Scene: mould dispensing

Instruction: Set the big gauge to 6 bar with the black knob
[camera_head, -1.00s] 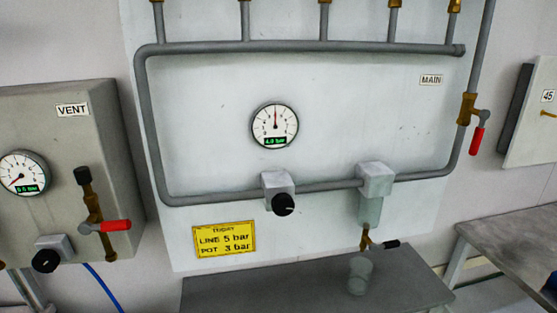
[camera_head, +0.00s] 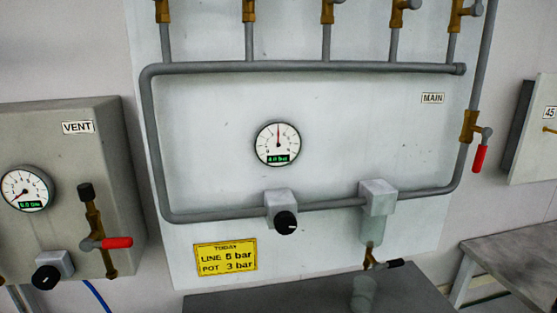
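A round white gauge (camera_head: 278,144) hangs on the pale MAIN panel. Its needle points almost straight up, and the small green digits below it are too blurred to read surely. A black knob (camera_head: 286,223) sits on a grey regulator block (camera_head: 280,200) in the pipe below this gauge. Another gauge (camera_head: 26,188) and black knob (camera_head: 46,277) are on the grey VENT box at the left. Neither of my grippers is in view, and nothing touches the knobs.
A yellow note (camera_head: 225,258) gives LINE and POT pressures; LINE appears to read 5 bar. Red-handled valves stand at left (camera_head: 116,243) and right (camera_head: 481,158). A filter bowl (camera_head: 372,230) hangs above the grey bench (camera_head: 420,300). The space before the panel is clear.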

